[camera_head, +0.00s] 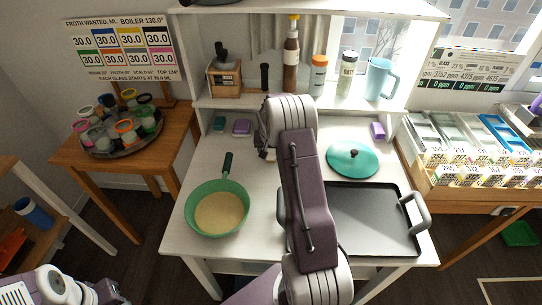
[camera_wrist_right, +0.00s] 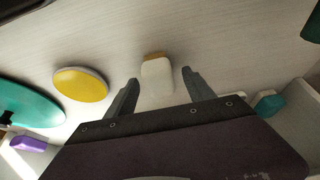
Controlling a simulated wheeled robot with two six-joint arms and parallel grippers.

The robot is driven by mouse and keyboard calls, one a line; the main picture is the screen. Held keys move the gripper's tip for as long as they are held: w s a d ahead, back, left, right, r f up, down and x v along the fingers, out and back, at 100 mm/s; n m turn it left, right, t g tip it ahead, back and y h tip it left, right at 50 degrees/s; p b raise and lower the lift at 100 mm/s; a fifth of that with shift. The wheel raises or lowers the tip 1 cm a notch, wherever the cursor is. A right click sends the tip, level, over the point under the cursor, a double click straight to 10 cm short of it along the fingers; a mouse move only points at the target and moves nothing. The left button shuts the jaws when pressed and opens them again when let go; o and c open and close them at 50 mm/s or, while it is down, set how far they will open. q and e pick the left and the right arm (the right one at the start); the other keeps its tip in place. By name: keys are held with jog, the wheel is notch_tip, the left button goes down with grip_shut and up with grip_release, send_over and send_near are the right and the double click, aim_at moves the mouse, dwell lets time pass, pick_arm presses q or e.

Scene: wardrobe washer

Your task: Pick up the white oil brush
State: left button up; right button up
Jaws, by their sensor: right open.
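A small white block-like piece with a tan edge (camera_wrist_right: 157,80), which looks like the white oil brush, lies on the pale tabletop in the right wrist view. My right gripper (camera_wrist_right: 160,76) is open, its two dark fingers on either side of the piece with gaps showing. I cannot tell how far above it the fingertips are. In the head view my right arm reaches over the table, its gripper (camera_head: 267,153) mostly behind the arm, and the white piece is hidden. My left arm shows at the lower left, with its gripper out of view.
A yellow disc (camera_wrist_right: 80,84) and a teal lid (camera_wrist_right: 28,104) lie left of the white piece. A green pan (camera_head: 190,211), black tray (camera_head: 372,225) and teal lid (camera_head: 338,160) are on the table (camera_head: 262,220). A shelf (camera_head: 225,99) with bottles stands behind.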

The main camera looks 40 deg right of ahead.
jog(key=shift+d+f, duration=0.1)
jog(key=c, duration=0.4)
grip_shut()
